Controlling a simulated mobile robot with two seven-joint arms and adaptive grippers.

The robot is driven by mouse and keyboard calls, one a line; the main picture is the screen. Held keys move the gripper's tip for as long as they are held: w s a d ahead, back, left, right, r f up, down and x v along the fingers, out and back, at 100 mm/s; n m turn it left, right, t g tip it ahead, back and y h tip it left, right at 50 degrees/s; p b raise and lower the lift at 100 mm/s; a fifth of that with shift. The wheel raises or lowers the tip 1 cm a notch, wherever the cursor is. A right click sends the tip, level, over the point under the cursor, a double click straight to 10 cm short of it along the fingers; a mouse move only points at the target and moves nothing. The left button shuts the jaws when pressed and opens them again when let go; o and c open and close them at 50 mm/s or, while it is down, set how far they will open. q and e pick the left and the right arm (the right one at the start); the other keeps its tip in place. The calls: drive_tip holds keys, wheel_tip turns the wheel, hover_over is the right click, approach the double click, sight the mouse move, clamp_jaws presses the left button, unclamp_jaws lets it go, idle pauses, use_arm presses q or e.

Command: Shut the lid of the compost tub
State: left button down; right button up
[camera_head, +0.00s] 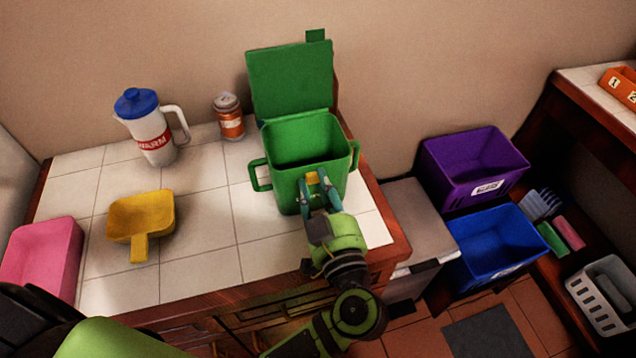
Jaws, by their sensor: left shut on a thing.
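The green compost tub (290,196) stands upright on the white tiled counter, with a loop handle on each side. Its lid (290,80) is open, standing up at the back against the wall, with a small tab on its top edge. The inside of the tub shows and looks empty. My left gripper (318,188) is at the tub's front wall, just below the rim, shut on the front of the tub. A small yellow piece shows between its fingers; I cannot tell what it is. My right gripper is not in view.
A blue-lidded jug (155,138), an orange can (229,118), a yellow scoop (141,218) and a pink bin (42,256) share the counter. Purple (472,168) and blue (494,246) bins stand to the right.

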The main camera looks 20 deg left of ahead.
use_arm(q)
drive_tip(key=shift+f, duration=0.15)
drive_tip(key=c, duration=0.8)
unclamp_jaws()
drive_tip(key=shift+w, duration=0.1)
drive_tip(key=shift+c, duration=0.2)
drive_tip(key=v, duration=1.2)
